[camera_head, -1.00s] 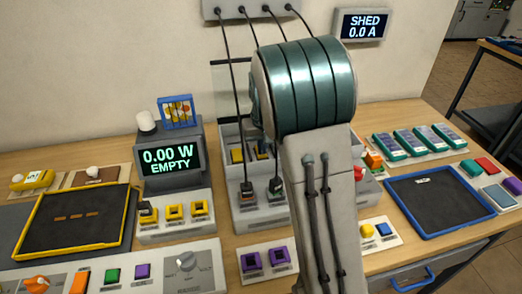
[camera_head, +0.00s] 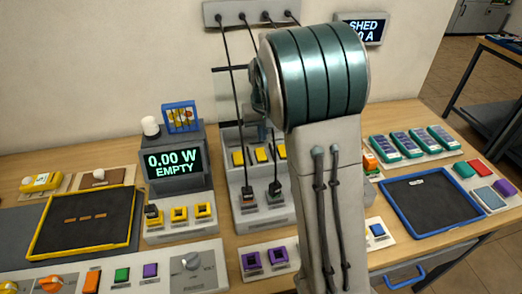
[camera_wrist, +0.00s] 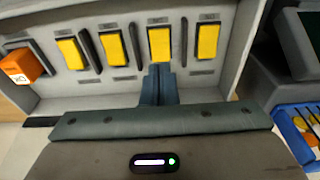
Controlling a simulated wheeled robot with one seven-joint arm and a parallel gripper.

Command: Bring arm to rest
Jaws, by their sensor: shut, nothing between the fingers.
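My arm rises through the middle of the head view and its big teal joint hides part of the bench behind it. My gripper (camera_wrist: 159,84) shows in the wrist view with its two fingers together and nothing between them. Its tips are close in front of a grey panel (camera_wrist: 120,92) with a row of yellow blocks (camera_wrist: 160,42) in slots. In the head view the same yellow blocks (camera_head: 262,154) show just left of the arm.
A meter (camera_head: 172,164) reading "0.00 W EMPTY" stands left of the panel. Black cables hang from a wall box (camera_head: 250,13) in front of the panel. A yellow-rimmed tray (camera_head: 36,222) lies at left and a blue-rimmed tray (camera_head: 390,222) at right. An orange block (camera_wrist: 22,66) sits beside the yellow ones.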

